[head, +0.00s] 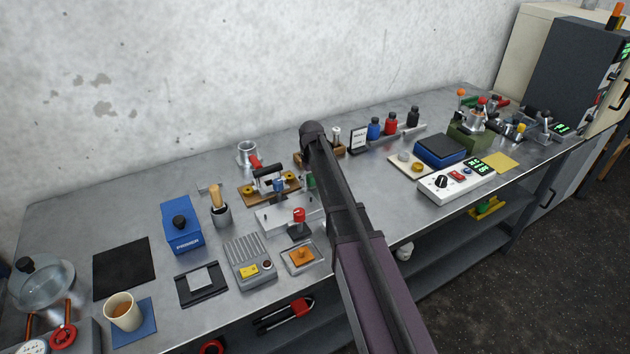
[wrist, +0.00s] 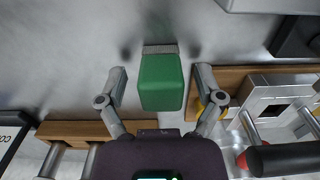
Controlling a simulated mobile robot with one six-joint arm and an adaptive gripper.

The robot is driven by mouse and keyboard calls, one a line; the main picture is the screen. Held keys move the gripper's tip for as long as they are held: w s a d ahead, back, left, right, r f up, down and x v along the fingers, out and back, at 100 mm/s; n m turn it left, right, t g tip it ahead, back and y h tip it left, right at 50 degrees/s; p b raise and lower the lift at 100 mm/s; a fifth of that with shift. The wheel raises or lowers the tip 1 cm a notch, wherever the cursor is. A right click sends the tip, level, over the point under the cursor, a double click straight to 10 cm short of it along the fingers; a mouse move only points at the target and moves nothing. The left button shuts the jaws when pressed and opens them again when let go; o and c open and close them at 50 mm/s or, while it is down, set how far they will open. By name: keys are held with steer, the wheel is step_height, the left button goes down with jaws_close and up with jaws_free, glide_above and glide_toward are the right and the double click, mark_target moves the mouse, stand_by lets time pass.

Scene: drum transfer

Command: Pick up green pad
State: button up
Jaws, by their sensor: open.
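The green pad (wrist: 161,80) shows in the wrist view as a green block with a grey strip at its far end. It lies between the two fingers of my gripper (wrist: 160,82), which is open, with a gap on each side of the pad. In the head view only a small green edge of the pad (head: 311,181) shows beside my arm; the rest is hidden behind the arm. My gripper is also mostly hidden there.
A wooden-based fixture (head: 268,187) stands close to the left of my arm, with a red-topped lever (head: 299,222) in front. A wooden rack (wrist: 75,131) is at lower left in the wrist view. A blue box (head: 182,225) stands farther left. Bottles (head: 391,124) line the back.

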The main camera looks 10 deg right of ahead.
jaws_close()
steer(key=shift+r, duration=0.1)
step_height(320, 180, up, 10)
steer(key=p, duration=1)
stand_by(0.7)
steer(key=c, duration=0.8)
jaws_free()
steer(key=c, duration=0.3)
